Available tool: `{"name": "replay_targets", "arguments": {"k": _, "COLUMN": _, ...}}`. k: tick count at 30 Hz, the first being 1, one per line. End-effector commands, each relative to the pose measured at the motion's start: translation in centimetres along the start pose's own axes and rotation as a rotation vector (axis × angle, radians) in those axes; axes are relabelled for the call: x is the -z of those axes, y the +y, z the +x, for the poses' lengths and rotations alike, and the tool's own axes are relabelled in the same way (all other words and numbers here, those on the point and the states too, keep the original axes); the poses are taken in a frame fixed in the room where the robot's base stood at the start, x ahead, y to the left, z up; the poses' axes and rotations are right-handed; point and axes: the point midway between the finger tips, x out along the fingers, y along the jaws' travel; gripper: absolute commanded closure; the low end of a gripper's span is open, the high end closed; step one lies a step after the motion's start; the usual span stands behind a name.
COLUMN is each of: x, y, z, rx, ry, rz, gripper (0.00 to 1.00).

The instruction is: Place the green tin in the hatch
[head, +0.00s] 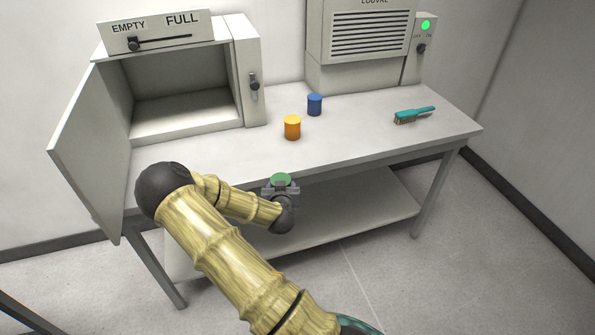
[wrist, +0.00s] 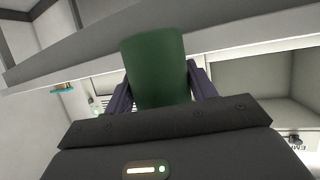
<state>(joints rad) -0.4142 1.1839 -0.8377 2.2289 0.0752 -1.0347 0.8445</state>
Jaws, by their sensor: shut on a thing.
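The green tin (head: 281,179) is held in my gripper (head: 281,188), in front of the table's front edge in the head view. In the wrist view the green tin (wrist: 155,65) stands between the two dark fingers of my gripper (wrist: 160,88), which are shut on it. The hatch (head: 182,88) is the open, empty compartment at the table's left end, with its door (head: 92,145) swung open to the left. The tin is apart from the hatch, to its right and nearer the camera.
An orange tin (head: 292,128) and a blue tin (head: 314,105) stand mid-table. A teal brush (head: 415,115) lies at the right. A louvred box (head: 365,45) with a green light is behind. A slider marked EMPTY and FULL (head: 155,38) tops the hatch. The table front (head: 210,165) is clear.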

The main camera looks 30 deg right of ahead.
Motion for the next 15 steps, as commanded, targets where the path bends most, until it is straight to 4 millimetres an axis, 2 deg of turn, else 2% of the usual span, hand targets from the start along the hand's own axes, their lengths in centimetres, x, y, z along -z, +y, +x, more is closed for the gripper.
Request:
{"name": "replay_targets", "arguments": {"k": 6, "x": -6.8, "y": -7.6, "z": -3.6, "rx": 0.25, "ry": -0.004, "rz": -0.104, "gripper": 0.75}}
{"name": "replay_targets", "arguments": {"k": 9, "x": -9.2, "y": -10.7, "z": -6.0, "rx": 0.355, "ry": 0.001, "rz": -0.146, "gripper": 0.75}}
{"name": "replay_targets", "arguments": {"k": 12, "x": -10.7, "y": -12.8, "z": -7.9, "rx": 0.427, "ry": 0.007, "rz": -0.174, "gripper": 0.75}}
{"name": "replay_targets", "arguments": {"k": 15, "x": -11.4, "y": -13.7, "z": -8.9, "rx": 0.462, "ry": 0.013, "rz": -0.187, "gripper": 0.75}}
